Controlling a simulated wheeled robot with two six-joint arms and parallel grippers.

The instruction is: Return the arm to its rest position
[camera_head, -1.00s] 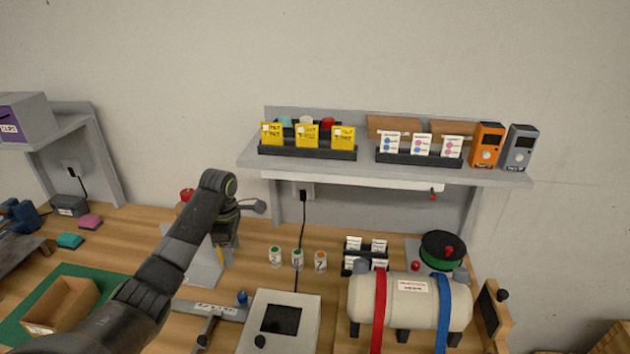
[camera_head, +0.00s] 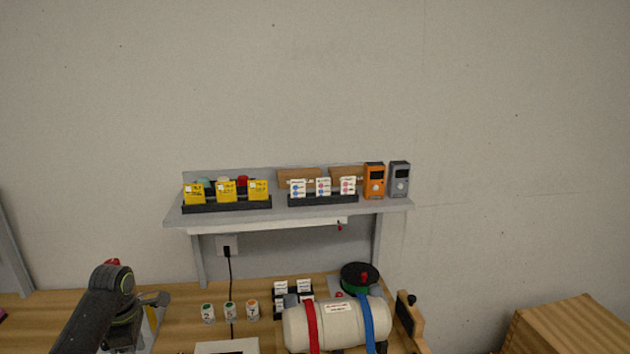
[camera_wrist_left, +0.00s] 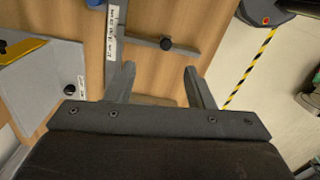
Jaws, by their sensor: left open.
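My left arm (camera_head: 92,312) comes in at the lower left of the head view, over the wooden bench. Its gripper is not clear there. In the left wrist view the left gripper (camera_wrist_left: 158,82) is open, its two fingers wide apart with nothing between them. Below the fingers lie the wooden bench top (camera_wrist_left: 150,22) and a grey labelled rail with a black knob (camera_wrist_left: 166,43). My right gripper is in neither view.
A grey shelf (camera_head: 290,213) holds yellow packets, white cards and two meters. On the bench stand a cream tank (camera_head: 338,326) with red and blue straps, small jars (camera_head: 230,311) and a green reel (camera_head: 358,278). A wooden box (camera_head: 570,328) is at lower right.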

